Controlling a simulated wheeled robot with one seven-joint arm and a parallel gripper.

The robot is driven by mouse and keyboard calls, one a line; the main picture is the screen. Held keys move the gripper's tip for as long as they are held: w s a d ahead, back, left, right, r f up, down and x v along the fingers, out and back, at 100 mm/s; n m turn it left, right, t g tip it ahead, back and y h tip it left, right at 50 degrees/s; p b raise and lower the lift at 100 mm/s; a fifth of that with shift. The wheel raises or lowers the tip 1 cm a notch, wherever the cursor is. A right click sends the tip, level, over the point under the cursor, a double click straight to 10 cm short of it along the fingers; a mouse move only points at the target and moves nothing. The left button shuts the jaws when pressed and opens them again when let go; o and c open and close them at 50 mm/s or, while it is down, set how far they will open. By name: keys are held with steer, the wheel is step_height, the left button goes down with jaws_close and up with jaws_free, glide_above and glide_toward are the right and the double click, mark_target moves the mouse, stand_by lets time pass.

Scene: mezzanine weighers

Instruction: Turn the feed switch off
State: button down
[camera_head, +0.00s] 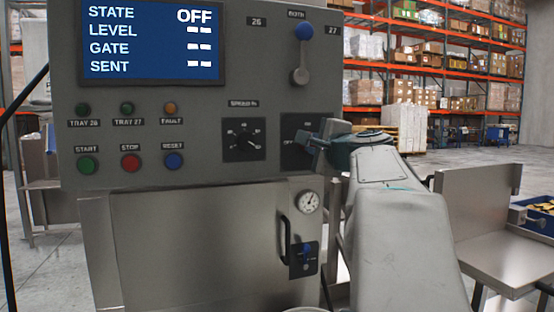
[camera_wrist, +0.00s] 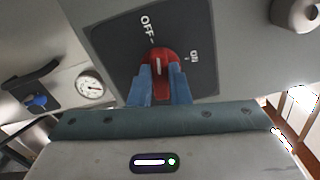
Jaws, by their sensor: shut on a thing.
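The feed switch is a red rotary knob (camera_wrist: 158,62) on a dark plate (camera_wrist: 205,60) marked OFF and ON in the wrist view. My gripper (camera_wrist: 161,78) has its blue fingers on either side of the knob, shut on it. The knob's white line points up, close to the OFF mark and away from ON. In the head view, the switch plate (camera_head: 291,162) is at the panel's lower right, and my gripper (camera_head: 308,141) covers the knob. The screen (camera_head: 150,42) reads STATE OFF.
Left of the switch is another rotary selector (camera_head: 243,140). A blue-knobbed lever (camera_head: 302,48) stands above. Start (camera_head: 86,165), stop (camera_head: 131,163) and reset buttons (camera_head: 174,161) line the panel's lower left. Below are a gauge (camera_head: 308,202) and door handle (camera_head: 286,240). A metal table (camera_head: 510,260) stands right.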

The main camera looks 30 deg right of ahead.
steer(key=shift+f+n+b, duration=0.15)
steer(key=shift+n+b, duration=0.85)
steer(key=shift+n, duration=0.1)
steer(key=c, duration=1.4)
jaws_free()
steer(key=shift+o, duration=0.2)
steer(key=shift+a, duration=0.1)
